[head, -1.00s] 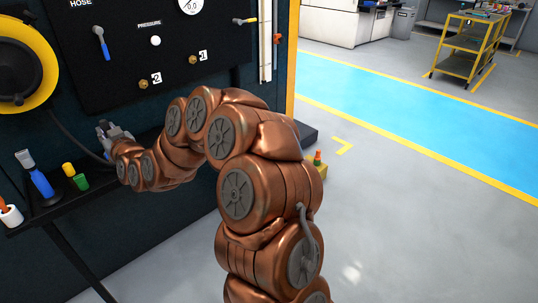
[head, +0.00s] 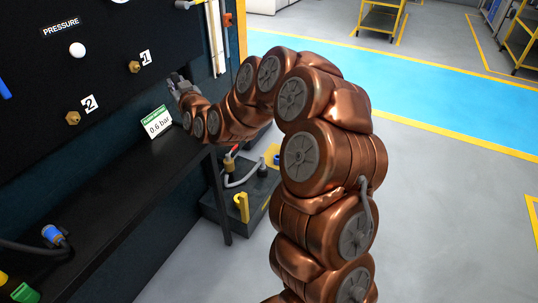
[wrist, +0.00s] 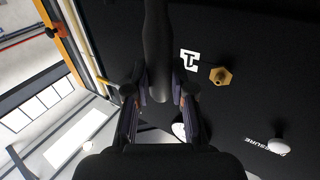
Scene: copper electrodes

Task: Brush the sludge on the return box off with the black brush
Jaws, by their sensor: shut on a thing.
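My gripper (head: 178,84) is in front of the black panel in the head view, above the far end of the shelf. In the wrist view its fingers (wrist: 163,92) are shut on a long black thing, which looks like the handle of the black brush (wrist: 157,40). Its bristles cannot be made out. A dark box (head: 240,208) with a grey hose and a yellow handle stands on the floor, below and right of my gripper. It may be the return box. I cannot make out any sludge on it.
The black shelf (head: 120,205) runs along the panel (head: 95,55). A "0.6 bar" card (head: 157,122) and a blue hose connector (head: 54,236) are on it. Brass fittings (head: 134,67) stick out of the panel. The floor on the right (head: 440,220) is clear.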

